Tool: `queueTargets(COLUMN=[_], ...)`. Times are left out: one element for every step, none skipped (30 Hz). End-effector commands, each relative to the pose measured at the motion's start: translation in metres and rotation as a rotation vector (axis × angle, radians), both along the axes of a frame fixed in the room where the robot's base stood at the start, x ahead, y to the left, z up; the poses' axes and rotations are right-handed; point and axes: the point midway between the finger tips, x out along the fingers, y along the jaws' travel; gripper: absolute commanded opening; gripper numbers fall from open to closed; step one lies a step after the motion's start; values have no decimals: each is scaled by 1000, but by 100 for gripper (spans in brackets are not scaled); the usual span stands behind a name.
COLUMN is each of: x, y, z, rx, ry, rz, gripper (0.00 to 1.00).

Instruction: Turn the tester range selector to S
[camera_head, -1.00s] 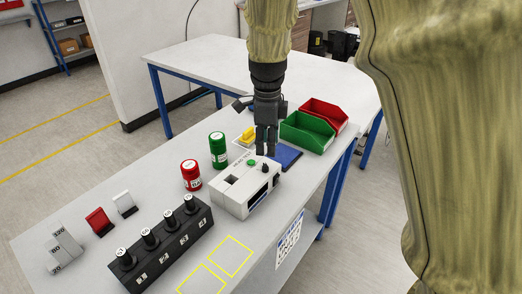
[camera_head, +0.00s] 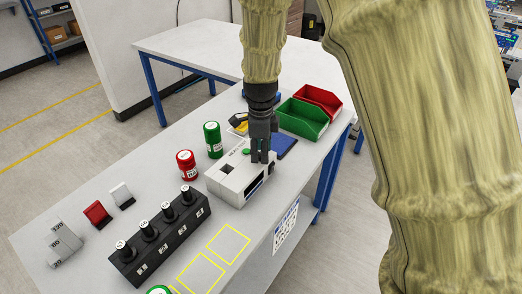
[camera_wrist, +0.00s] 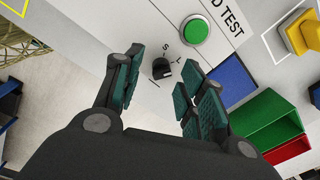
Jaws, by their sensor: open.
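The white tester (camera_head: 226,188) stands on the bench; its green button (camera_wrist: 194,31) and "TEST" lettering show in the wrist view. The range selector (camera_wrist: 162,68) is a small black knob with the marks S and L printed beside it. My gripper (camera_wrist: 156,88) is open above the tester, with the selector between its two fingers, a little beyond their tips in the wrist view. I cannot tell whether a finger touches the knob. In the head view my gripper (camera_head: 262,158) hides the selector.
Green (camera_head: 302,119) and red (camera_head: 320,98) bins and a blue pad (camera_head: 285,145) lie behind the tester. Green (camera_head: 212,140) and red (camera_head: 186,165) canisters stand to its left. A black rack (camera_head: 160,240) holds several black handled pieces in front.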

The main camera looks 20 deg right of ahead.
Motion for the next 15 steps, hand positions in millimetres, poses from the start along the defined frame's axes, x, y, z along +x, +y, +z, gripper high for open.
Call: queueTargets(x=[0, 0, 0, 0, 0, 0, 0, 0, 0, 0, 0, 1, 1, 1, 1], y=[0, 0, 0, 1, 1, 1, 1, 1, 1, 1, 1, 1, 1, 1, 1], z=[-4, -5, -7, -8, -9, -10, -10, -10, -10, -10, -10, -10, -10, -10, -10], rx=[0, 0, 0, 0, 0, 0, 0, 0, 0, 1, 1, 1, 1, 1, 1], ry=[1, 1, 1, 1, 1, 1, 1, 0, 0, 0, 0, 0, 0, 0, 0], rz=[1, 1, 1, 1, 2, 2, 2, 2, 2, 2, 2, 2, 2, 2, 2], gripper=[40, 40, 40, 40, 40, 40, 40, 40, 40, 40, 40, 40, 40, 40, 35])
